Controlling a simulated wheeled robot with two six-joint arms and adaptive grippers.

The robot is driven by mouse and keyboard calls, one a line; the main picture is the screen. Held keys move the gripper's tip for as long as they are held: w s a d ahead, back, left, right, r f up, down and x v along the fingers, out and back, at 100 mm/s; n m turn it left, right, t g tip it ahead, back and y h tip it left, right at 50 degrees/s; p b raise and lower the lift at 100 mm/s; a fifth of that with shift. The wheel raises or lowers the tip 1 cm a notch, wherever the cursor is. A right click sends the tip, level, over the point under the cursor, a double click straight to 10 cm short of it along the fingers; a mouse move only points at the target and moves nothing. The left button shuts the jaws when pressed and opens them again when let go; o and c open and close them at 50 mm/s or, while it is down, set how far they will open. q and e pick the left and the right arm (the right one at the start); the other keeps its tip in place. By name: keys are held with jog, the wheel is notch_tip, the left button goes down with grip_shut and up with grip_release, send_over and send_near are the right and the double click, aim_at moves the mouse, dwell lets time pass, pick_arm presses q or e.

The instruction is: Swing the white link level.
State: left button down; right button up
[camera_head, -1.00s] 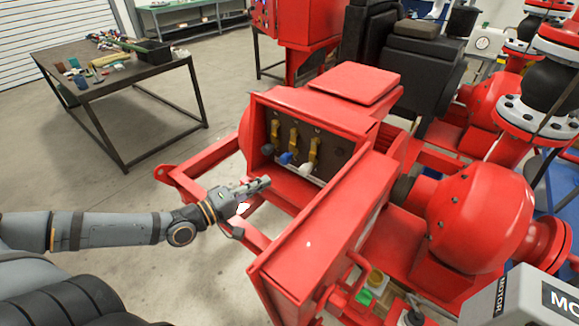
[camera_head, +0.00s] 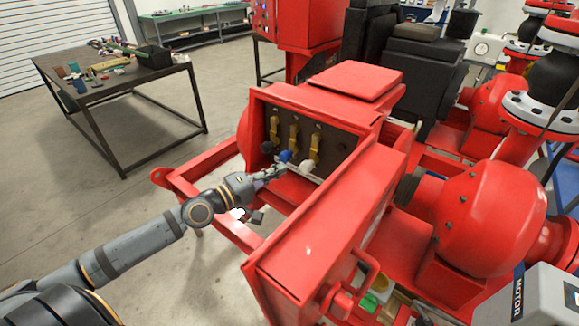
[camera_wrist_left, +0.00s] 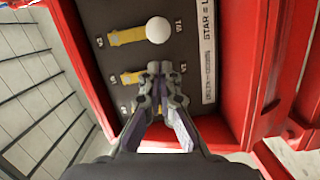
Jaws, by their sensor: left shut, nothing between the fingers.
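The red box (camera_head: 352,118) stands open at the front. On its dark back panel, three brass links hang side by side, knobs at their lower ends. The white link (camera_head: 314,147) is the rightmost, roughly upright, with its white knob (camera_head: 307,165) at the bottom. In the left wrist view the white knob (camera_wrist_left: 158,30) lies beyond my fingers. The blue knob (camera_head: 285,155) is the middle one. My left gripper (camera_head: 280,170) is shut and empty, its tips (camera_wrist_left: 160,70) in front of the middle link, left of the white knob. In the wrist view the fingers hide the middle link's knob.
The dark-knobbed link (camera_head: 274,128) hangs at the left. A pale label plate (camera_wrist_left: 208,55) lies along the panel's lower edge. The red side walls and open door (camera_head: 330,225) bound the box on the right. A table (camera_head: 110,85) with parts stands behind left.

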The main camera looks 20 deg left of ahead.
pick_arm(q)
jog(key=p+x, duration=0.1)
jog(key=x, duration=0.3)
jog(key=shift+d, duration=0.15)
dwell(0.4)
